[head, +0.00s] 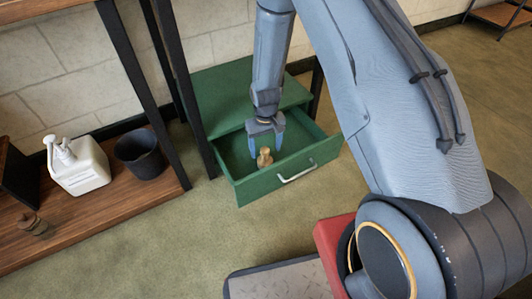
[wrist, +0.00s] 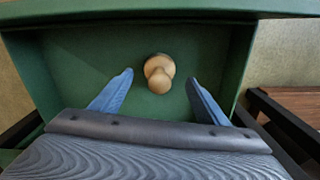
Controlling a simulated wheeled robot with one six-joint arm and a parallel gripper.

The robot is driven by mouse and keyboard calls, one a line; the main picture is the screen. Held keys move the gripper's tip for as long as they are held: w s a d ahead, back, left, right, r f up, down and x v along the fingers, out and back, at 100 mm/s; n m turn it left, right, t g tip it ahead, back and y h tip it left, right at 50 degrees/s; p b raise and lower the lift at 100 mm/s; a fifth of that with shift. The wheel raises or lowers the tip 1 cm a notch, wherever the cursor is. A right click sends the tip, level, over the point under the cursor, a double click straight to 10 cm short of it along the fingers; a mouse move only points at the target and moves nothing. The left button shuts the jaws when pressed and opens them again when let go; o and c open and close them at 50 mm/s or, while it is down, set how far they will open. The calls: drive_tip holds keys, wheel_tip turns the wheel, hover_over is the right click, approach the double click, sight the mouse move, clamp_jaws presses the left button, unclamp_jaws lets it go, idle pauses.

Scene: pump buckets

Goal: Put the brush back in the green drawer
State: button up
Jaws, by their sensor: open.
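The green drawer (head: 295,172) is pulled open from the green cabinet (head: 240,97), its metal handle facing front. A small light-wood brush (head: 264,157) with a rounded knob is inside the drawer. It also shows in the wrist view (wrist: 158,72), against the drawer's green floor. Its bristles are not visible. My gripper (head: 267,148) reaches down into the drawer over the brush. In the wrist view, its blue fingers (wrist: 158,79) are spread wide, one to each side of the brush, with clear gaps. Nothing is held.
A low wooden shelf (head: 120,187) at left holds a white pump bottle (head: 78,167), a dark bucket (head: 139,154) and a small brown object (head: 37,226). A dark shelf post (head: 186,85) stands close left of the drawer. Floor in front of the drawer is clear.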

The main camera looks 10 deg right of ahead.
wheel_tip(320, 180, up, 6)
drive_tip(key=shift+r+p, duration=0.25)
drive_tip(key=shift+p, duration=0.8)
drive_tip(key=s+a+r+n, duration=0.1)
drive_tip(key=s+a+r, duration=0.3)
drive_tip(key=r, duration=0.4)
drive_tip(key=s+a+r, duration=0.3)
drive_tip(key=a+r, duration=0.1)
drive_tip(key=r, duration=0.3)
drive_tip(key=s+a+r+n, duration=0.1)
drive_tip(key=s+a+r, duration=0.35)
drive_tip(key=r, duration=0.35)
drive_tip(key=s+a+r+n+y, duration=0.1)
drive_tip(key=s+r, duration=0.5)
drive_tip(key=s, duration=0.4)
drive_tip(key=s+a+r+n, duration=0.1)
drive_tip(key=s+r, duration=0.5)
drive_tip(key=s, duration=0.4)
drive_tip(key=shift+s+a+y, duration=0.2)
drive_tip(key=shift+s+y, duration=0.2)
